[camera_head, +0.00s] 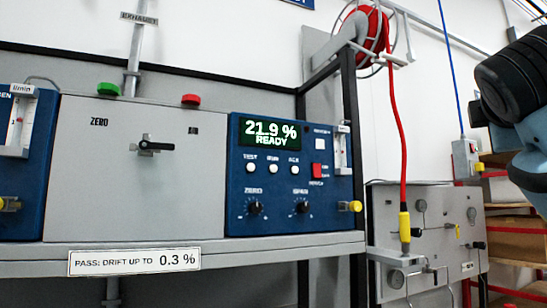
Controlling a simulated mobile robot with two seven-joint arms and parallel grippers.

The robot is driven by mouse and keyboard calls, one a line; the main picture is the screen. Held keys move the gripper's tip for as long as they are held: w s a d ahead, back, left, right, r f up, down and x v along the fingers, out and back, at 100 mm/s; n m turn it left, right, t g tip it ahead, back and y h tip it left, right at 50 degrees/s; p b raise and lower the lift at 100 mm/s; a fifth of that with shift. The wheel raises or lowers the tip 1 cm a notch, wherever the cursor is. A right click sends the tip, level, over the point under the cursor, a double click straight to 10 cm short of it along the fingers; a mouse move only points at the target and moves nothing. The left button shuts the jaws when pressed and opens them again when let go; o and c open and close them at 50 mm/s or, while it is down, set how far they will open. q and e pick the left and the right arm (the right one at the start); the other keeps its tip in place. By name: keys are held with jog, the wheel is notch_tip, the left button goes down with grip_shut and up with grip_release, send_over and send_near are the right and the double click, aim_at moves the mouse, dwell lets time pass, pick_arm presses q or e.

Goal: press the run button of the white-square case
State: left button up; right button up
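A blue analyser case (240,205) stands on the grey shelf, right of the middle, with a small white square (319,144) on its front. Its display (269,134) reads 21.9 % READY in white on dark green. Below the display are three round white buttons labelled TEST, RUN and ACK; the run button (273,168) is the middle one. Nothing touches or covers it. Part of my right arm shows at the right edge, far from the case. Neither gripper is in view.
A grey ZERO panel (80,180) with a black lever handle (150,146) stands left of the case. Another blue case (25,220) is cut off at the left. The shelf edge (230,258) runs below. A red hose (400,130) hangs right of a dark post (351,150).

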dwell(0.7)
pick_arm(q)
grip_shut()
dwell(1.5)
